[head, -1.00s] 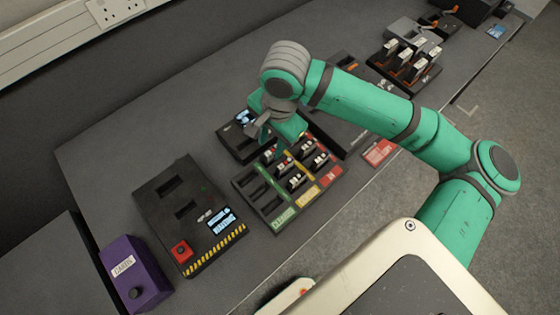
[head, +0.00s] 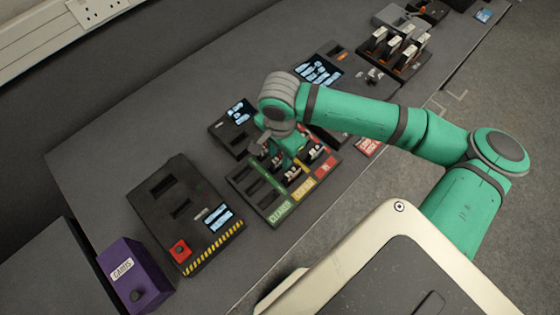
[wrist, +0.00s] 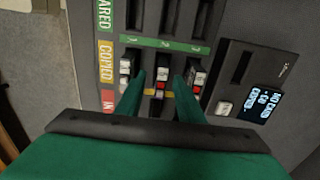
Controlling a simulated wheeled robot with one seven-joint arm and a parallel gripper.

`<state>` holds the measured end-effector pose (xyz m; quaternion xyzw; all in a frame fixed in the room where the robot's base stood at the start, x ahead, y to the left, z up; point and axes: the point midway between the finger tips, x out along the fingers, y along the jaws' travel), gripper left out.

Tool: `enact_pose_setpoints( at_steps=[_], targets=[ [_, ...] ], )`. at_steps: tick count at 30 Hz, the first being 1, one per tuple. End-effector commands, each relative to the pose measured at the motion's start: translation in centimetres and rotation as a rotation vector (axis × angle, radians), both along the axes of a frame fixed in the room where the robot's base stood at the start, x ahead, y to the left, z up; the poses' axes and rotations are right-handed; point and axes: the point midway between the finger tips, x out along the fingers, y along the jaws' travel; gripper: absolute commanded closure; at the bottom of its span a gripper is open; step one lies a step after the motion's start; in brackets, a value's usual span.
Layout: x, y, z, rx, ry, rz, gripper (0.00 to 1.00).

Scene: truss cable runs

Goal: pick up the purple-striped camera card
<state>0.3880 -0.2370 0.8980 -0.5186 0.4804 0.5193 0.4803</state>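The card tray (head: 246,179) has label strips reading CLEARED, COPIED and IN, and it also shows in the wrist view (wrist: 145,42). Several dark cards with white ends stand in its slots. My gripper (head: 277,160) is over the tray, pointing down. In the wrist view my gripper (wrist: 160,90) is open, with one finger on each side of a middle card (wrist: 163,73). Another card (wrist: 125,68) is left of the fingers and one (wrist: 198,77) right of them. Red marks show near some cards. I cannot make out a purple stripe on any card.
A black reader with a lit screen (head: 238,112) stands behind the tray, also in the wrist view (wrist: 264,105). A black console with a red button (head: 180,250) and a purple box (head: 134,276) are to the left. A card rack (head: 410,67) stands far right.

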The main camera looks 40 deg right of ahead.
Motion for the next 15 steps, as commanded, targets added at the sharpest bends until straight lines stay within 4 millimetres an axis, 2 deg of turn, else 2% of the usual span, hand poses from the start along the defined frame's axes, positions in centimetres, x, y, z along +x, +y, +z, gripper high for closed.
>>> enact_pose_setpoints(
  at_steps=[5,13,14,15],
  targets=[
    [0.1,0.1,-1.8,0.0,0.001,0.001,0.66],
    [0.1,0.1,-2.0,0.0,-0.001,0.002,0.66],
    [0.1,0.1,-2.0,0.0,-0.001,0.002,0.7],
    [0.1,0.1,-2.0,0.0,-0.001,0.001,0.8]
  ],
)
